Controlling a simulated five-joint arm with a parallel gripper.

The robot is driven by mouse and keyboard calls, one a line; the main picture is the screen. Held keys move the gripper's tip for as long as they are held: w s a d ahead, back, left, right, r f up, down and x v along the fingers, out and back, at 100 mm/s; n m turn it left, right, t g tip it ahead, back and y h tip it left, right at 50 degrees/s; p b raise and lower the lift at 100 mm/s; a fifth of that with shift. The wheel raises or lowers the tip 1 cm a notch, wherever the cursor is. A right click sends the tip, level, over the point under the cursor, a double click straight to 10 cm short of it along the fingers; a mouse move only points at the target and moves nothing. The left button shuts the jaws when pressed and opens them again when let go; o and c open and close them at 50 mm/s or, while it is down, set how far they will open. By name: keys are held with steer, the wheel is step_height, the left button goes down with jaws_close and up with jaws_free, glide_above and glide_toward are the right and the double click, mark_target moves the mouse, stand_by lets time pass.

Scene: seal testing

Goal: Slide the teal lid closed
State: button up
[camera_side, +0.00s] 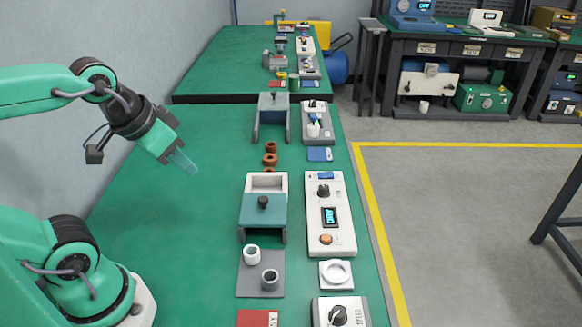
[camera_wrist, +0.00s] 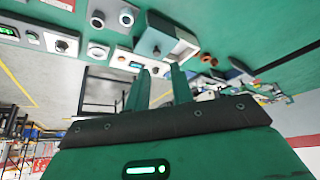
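The teal lid (camera_side: 264,217) with a dark knob (camera_side: 263,202) covers the near part of a white box (camera_side: 267,180); the far part of the box is uncovered. In the wrist view the lid (camera_wrist: 153,32) and the box (camera_wrist: 184,48) show upside down beyond the fingers. My gripper (camera_side: 184,162) is in the air to the left of the box, well apart from the lid, tilted down to the right. In the wrist view its two fingers (camera_wrist: 160,84) stand apart with nothing between them.
A white control panel (camera_side: 328,200) stands right of the box. A grey stand (camera_side: 272,112) is farther back. The green table's left side (camera_side: 170,215) is clear.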

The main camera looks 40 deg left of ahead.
steer(key=o, duration=0.3)
steer(key=shift+w, duration=0.1)
steer(key=shift+o, duration=0.5)
steer(key=shift+w+d+m+g, duration=0.1)
steer(key=shift+w+m+g, duration=0.3)
steer(key=shift+w+m, duration=0.65)
steer(key=m+g, duration=0.5)
steer(key=m, duration=1.1)
glide_above(263, 198)
steer(key=shift+f, duration=4.4)
steer(key=shift+f, duration=3.9)
jaws_close()
